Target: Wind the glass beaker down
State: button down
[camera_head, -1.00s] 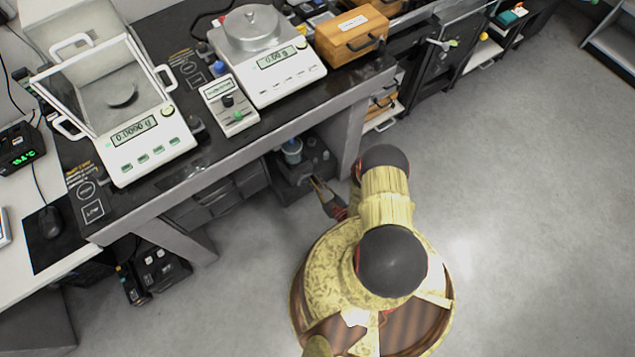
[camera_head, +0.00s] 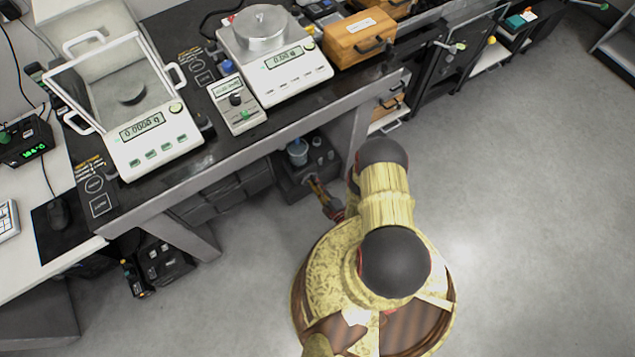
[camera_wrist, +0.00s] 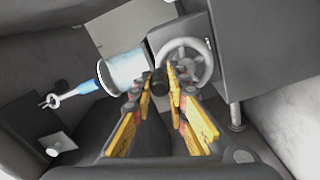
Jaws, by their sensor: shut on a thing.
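The glass beaker (camera_head: 297,153) stands on a dark lift device (camera_head: 292,188) under the bench in the head view. In the wrist view the beaker (camera_wrist: 124,68) is a pale clear cylinder left of a grey handwheel (camera_wrist: 188,62). A small black knob (camera_wrist: 160,84) of the wheel shows between my fingertips. My gripper (camera_wrist: 163,80) has yellow fingers, drawn in on the knob, and the beaker is beside them, apart. In the head view my gripper (camera_head: 315,184) is low, in front of the device, partly hidden by my arm.
The bench above holds a draft-shield balance (camera_head: 150,140), a second balance (camera_head: 280,75), a small meter (camera_head: 237,105) and a wooden box (camera_head: 358,38). A dark box (camera_head: 160,265) stands on the floor at left. The floor at right is clear.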

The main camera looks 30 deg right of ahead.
jog(key=shift+s+a+f+n, duration=0.1)
jog(key=shift+a+n, duration=0.25)
jog(key=shift+n, duration=0.15)
dwell(0.3)
jog(key=c, duration=1.7)
grip_release()
jog(key=shift+c, duration=0.2)
